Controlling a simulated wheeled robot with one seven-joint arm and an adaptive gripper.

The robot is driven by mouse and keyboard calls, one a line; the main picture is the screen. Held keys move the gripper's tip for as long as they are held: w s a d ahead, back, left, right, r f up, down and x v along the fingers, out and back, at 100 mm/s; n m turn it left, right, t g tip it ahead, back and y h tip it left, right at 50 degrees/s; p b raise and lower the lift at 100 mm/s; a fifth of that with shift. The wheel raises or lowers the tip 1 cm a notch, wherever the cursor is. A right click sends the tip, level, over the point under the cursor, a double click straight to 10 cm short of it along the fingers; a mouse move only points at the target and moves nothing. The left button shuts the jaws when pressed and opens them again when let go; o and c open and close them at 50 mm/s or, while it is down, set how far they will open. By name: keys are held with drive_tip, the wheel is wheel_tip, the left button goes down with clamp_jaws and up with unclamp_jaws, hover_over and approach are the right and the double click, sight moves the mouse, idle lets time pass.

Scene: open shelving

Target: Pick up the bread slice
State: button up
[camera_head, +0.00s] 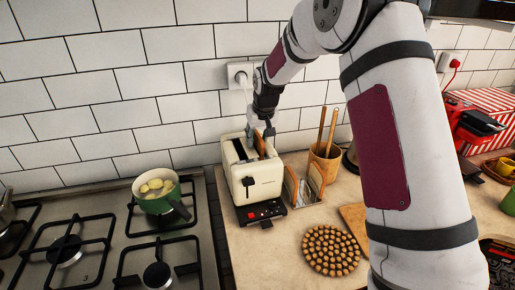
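A cream toaster (255,183) stands on the counter just right of the stove. The brown edge of a bread slice (261,146) shows upright at the toaster's right slot; whether it sits in the slot or is raised is not clear. My gripper (262,130) points down directly above this slice, its fingertips at or very near the slice's top. The fingers are small and partly dark here, so I cannot tell whether they are closed on it. The toaster's left slot (240,149) looks dark and empty.
A metal rack (302,197) with what look like bread slices stands right of the toaster. A utensil pot (325,162), a round trivet (331,250) and a cutting board (354,217) are nearby. A green pot (160,202) sits on the stove. The tiled wall is close behind.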

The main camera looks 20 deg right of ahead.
clamp_jaws()
idle(0.4)
